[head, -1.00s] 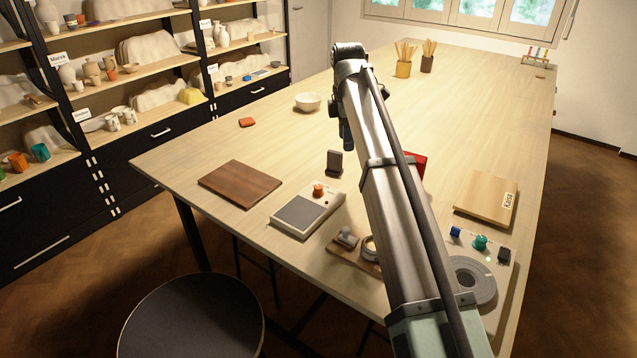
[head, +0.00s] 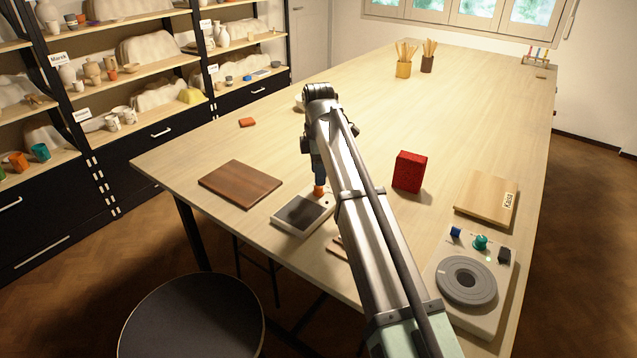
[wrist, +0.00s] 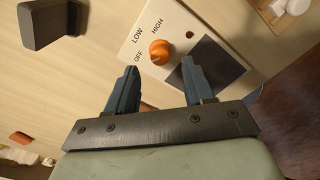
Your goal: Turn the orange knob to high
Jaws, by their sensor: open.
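The orange knob (wrist: 159,50) sits on a white panel (wrist: 138,37) with a dark plate (wrist: 213,66). OFF, LOW and HIGH are printed around the knob. Its pointer direction is too small to tell. In the head view the knob (head: 319,191) shows just below the end of my arm, on the white unit (head: 290,227) near the table's front edge. My gripper (wrist: 160,84) is open and empty in the wrist view, its two blue-grey fingers apart, with the knob showing between and beyond their tips. In the head view my gripper (head: 318,178) is above the knob, its fingertips hard to make out.
A dark upright block (wrist: 48,22) stands near the unit. A brown board (head: 240,184) lies to its left. A red box (head: 409,171) and a wheel unit (head: 466,282) with blue and green knobs are to the right.

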